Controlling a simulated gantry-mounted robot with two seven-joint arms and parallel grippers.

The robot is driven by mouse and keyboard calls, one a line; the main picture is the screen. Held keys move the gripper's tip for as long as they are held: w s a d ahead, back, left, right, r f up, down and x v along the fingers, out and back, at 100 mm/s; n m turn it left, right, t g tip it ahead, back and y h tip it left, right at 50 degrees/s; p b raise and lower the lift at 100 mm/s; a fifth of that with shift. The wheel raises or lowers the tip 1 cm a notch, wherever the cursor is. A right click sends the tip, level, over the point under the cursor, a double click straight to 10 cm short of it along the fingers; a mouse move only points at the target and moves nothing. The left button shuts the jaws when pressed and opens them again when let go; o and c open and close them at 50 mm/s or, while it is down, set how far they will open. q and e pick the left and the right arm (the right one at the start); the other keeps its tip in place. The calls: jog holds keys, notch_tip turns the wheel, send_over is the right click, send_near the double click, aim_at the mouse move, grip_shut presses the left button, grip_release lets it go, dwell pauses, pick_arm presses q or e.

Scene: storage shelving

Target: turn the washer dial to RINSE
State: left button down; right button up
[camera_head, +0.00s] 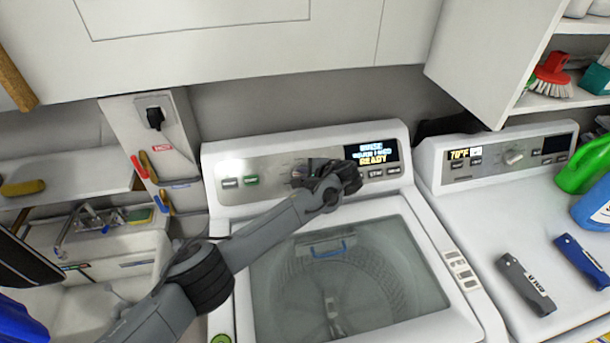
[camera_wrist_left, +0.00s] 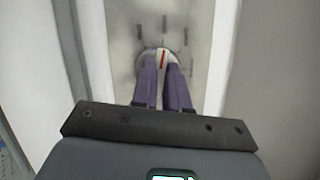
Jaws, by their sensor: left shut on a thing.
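The washer (camera_head: 212,170) stands in the middle of the head view, with a grey control panel along its back. My left gripper (camera_head: 310,174) reaches the panel and hides the washer dial there. In the left wrist view the dial (camera_wrist_left: 163,56) shows as a small round knob with a red pointer line, and several dark marks surround it on the panel. The two purple fingers of the left gripper (camera_wrist_left: 163,72) are shut on the dial. The washer display (camera_head: 371,154) is lit and its bottom line reads READY; its upper lines are hard to read. My right gripper is not in view.
White cabinets (camera_head: 250,45) hang above the washer. A second machine (camera_head: 455,205) stands at the right, with two dark tools, a green bottle (camera_head: 584,165) and a blue bottle (camera_head: 592,208) on it. A sink (camera_head: 75,270) lies at the left.

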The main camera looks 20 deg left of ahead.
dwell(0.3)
pick_arm(q)
jog(key=c, duration=1.1)
grip_release()
jog(key=shift+c, duration=0.2)
jog(key=shift+r, duration=0.1)
jog(key=p+v, duration=1)
jog(key=shift+s+d, duration=0.2)
jog(key=shift+d, duration=0.1)
jog(key=shift+d+r, duration=0.1)
jog(key=shift+r, duration=0.05)
